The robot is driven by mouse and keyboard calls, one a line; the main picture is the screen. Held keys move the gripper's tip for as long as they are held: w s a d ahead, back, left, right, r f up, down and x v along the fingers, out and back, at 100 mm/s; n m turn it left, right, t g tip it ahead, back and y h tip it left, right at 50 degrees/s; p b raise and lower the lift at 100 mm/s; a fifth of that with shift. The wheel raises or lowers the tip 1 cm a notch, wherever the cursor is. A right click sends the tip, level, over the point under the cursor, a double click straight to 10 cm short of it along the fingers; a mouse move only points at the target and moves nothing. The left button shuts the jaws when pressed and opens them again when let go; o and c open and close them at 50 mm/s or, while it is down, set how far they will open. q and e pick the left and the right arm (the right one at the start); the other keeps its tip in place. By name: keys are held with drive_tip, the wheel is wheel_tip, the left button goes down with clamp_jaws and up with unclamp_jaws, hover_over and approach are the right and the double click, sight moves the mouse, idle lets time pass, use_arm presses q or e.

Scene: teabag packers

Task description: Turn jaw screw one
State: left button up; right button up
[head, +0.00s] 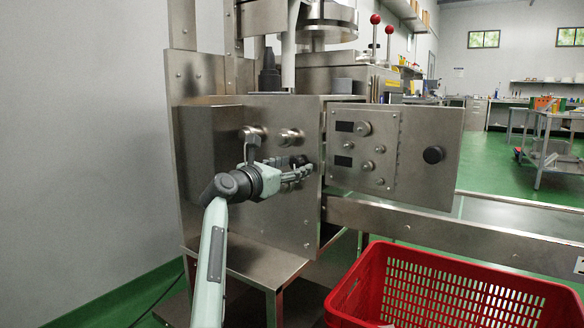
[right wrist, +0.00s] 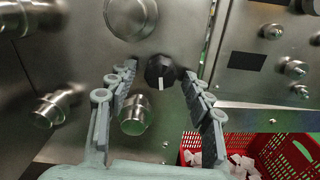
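The steel machine front (head: 235,205) carries two round metal screw heads, a left one (head: 252,133) and a right one (head: 291,137). My right gripper (head: 306,172) is in front of the panel below them and hides part of it. In the right wrist view its two fingers (right wrist: 160,105) are spread apart with nothing held between them. A black knob with a white mark (right wrist: 160,72) and a round metal head (right wrist: 134,115) show in the gap. Other metal heads show at left (right wrist: 50,108) and top (right wrist: 130,18). I cannot tell which is jaw screw one. My left gripper is not seen.
A control panel (head: 374,150) with displays and knobs stands out to the right of the machine front. A red crate (head: 450,285) is below it at the right, with pale pieces inside. A steel rail (head: 450,230) runs off to the right.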

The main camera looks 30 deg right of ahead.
drive_tip(key=v, duration=1.2)
idle(0.4)
